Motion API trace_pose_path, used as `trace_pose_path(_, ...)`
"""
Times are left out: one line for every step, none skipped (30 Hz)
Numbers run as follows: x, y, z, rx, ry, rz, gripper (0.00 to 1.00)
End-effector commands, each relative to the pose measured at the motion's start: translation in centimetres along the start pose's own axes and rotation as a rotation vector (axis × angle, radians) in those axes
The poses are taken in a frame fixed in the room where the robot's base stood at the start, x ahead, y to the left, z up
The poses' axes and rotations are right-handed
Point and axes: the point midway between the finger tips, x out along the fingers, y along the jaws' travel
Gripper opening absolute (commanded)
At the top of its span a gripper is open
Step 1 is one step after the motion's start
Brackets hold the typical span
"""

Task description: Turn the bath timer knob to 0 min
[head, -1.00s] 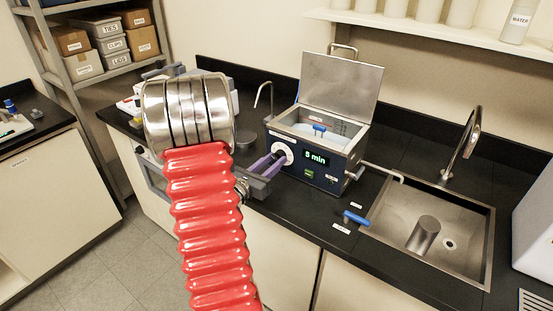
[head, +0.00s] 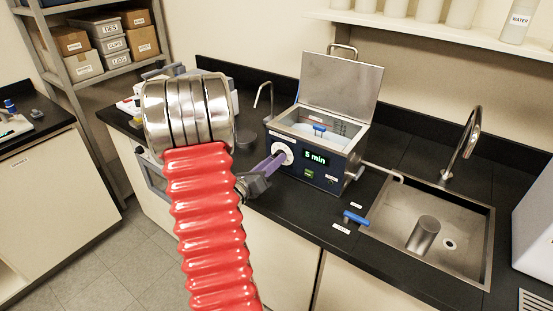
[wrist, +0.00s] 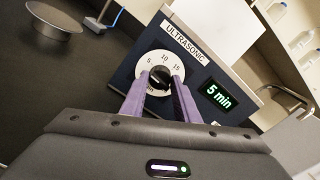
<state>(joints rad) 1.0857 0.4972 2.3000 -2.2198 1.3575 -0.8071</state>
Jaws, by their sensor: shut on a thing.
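The bath timer knob (wrist: 160,77) is a dark knob with a pale pointer, on a white dial (wrist: 147,68) marked 5, 10 and 15. The dial is on the dark blue front of the ultrasonic bath (head: 318,162), whose display (head: 316,157) reads 5 min. My gripper (wrist: 159,82) has its purple fingers on either side of the knob and is shut on it. In the head view the fingers (head: 270,164) reach the dial and hide part of it. The lower dial markings are partly hidden in the wrist view.
The bath's lid (head: 342,86) stands open. A sink (head: 440,228) with a tap is to the right. A blue-handled valve (head: 355,217) is on the counter between them. A metal dish (wrist: 55,20) shows at the wrist view's upper left.

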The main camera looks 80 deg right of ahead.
Motion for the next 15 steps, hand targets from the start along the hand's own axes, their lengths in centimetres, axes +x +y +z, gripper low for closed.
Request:
trace_pose_path(-0.01, -0.03, -0.09, -0.037, 0.002, -0.001, 0.01)
trace_pose_path(-0.01, -0.03, -0.09, -0.06, 0.002, -0.001, 0.01)
trace_pose_path(-0.01, -0.03, -0.09, -0.091, 0.002, -0.001, 0.01)
trace_pose_path(-0.01, -0.03, -0.09, -0.113, 0.002, -0.001, 0.01)
trace_pose_path(-0.01, -0.03, -0.09, -0.136, 0.002, 0.0, 0.01)
trace_pose_path(-0.01, -0.03, -0.09, -0.167, 0.002, 0.0, 0.01)
trace_pose_path(-0.01, -0.03, -0.09, -0.191, 0.002, 0.0, 0.01)
trace_pose_path(-0.01, -0.03, -0.09, -0.214, 0.002, 0.0, 0.01)
trace_pose_path(-0.01, -0.02, -0.1, -0.244, 0.002, 0.0, 0.01)
trace_pose_path(-0.01, -0.02, -0.1, -0.267, 0.002, 0.0, 0.01)
trace_pose_path(-0.01, -0.02, -0.1, -0.291, 0.002, 0.0, 0.01)
trace_pose_path(-0.01, -0.02, -0.1, -0.321, 0.002, 0.0, 0.01)
trace_pose_path(-0.01, -0.02, -0.1, -0.345, 0.002, 0.0, 0.01)
trace_pose_path(-0.01, -0.02, -0.1, -0.367, 0.002, 0.0, 0.01)
trace_pose_path(-0.01, -0.02, -0.1, -0.398, 0.002, 0.0, 0.01)
